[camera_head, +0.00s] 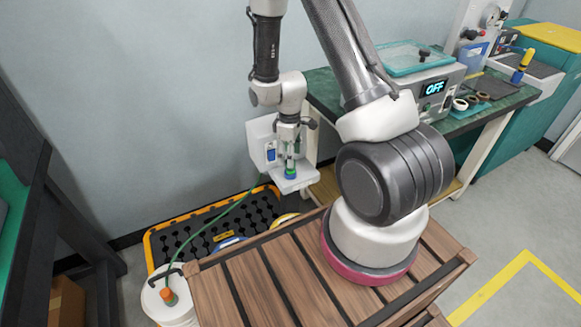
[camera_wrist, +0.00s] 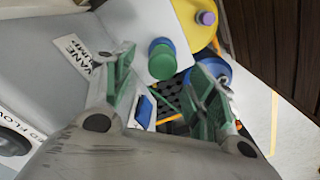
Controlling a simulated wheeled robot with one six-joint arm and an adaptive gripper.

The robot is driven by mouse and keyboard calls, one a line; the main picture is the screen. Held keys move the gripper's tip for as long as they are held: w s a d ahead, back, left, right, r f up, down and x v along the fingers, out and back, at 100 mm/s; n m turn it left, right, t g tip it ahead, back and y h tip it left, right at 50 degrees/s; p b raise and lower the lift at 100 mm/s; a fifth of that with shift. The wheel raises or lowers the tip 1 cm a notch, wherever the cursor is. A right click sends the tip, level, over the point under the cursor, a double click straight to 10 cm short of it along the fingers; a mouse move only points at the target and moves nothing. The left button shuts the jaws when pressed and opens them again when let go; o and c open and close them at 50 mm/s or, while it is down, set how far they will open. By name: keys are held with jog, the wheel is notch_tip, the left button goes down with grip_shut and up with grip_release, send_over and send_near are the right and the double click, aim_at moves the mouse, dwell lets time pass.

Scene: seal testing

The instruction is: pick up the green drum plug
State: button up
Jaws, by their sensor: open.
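The green drum plug (camera_wrist: 161,66), a round green cap with a blue part behind it, shows in the wrist view between and just beyond my fingertips. In the head view the green and blue plug (camera_head: 290,173) stands on the white ledge of a pump unit (camera_head: 262,143) by the wall. My gripper (camera_head: 289,157) points down right above it. In the wrist view my gripper (camera_wrist: 170,60) is open, its green-padded fingers to the left and right of the plug with gaps visible. I cannot tell whether the fingertips reach down beside it.
A black tray with a yellow rim (camera_head: 150,246) lies below on the floor. A white container with an orange fitting (camera_head: 167,296) and a green hose stands at lower left. A yellow item with a purple cap (camera_wrist: 207,18) is nearby. A workbench (camera_head: 322,88) is behind my arm.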

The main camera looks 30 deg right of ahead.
jog(key=f, duration=0.4)
jog(key=shift+s+d+f, duration=0.1)
jog(key=shift+s+f, duration=0.1)
jog(key=shift+f, duration=0.2)
jog(key=shift+c, duration=0.2)
jog(key=c, duration=1.2)
jog(key=shift+o, duration=0.2)
jog(key=shift+r, duration=0.1)
